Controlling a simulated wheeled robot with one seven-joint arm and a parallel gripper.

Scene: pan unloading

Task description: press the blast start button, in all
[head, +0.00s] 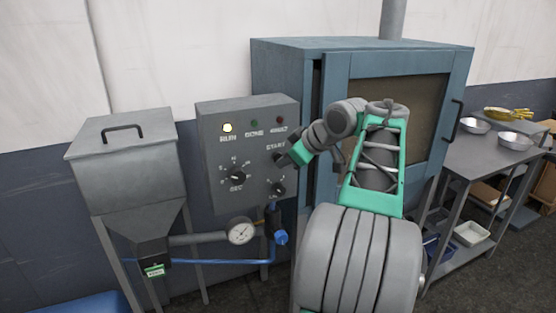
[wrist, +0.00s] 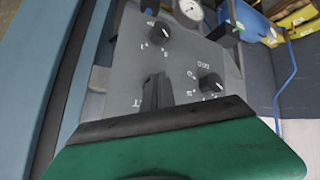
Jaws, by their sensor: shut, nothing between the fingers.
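The grey control panel (head: 222,150) stands left of the blue cabinet. Its lamp over RUN (head: 227,128) glows pale yellow; the DONE lamp (head: 254,124) is dark green and the FAULT lamp (head: 279,120) dark red. My gripper (head: 280,158) is at the panel's right side, just below the START label (head: 275,147). The start button itself is hidden behind my gripper. In the wrist view the shut fingers (wrist: 157,92) point at the panel face; whether they touch it I cannot tell. The larger dial (head: 236,177) and smaller dial (head: 278,189) are beside and below them.
A grey hopper (head: 126,160) stands left of the panel. A pressure gauge (head: 241,231) and blue valve (head: 280,237) sit below it. The blue cabinet (head: 285,75) is close behind my arm. A metal table (head: 485,152) with pans is at the right.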

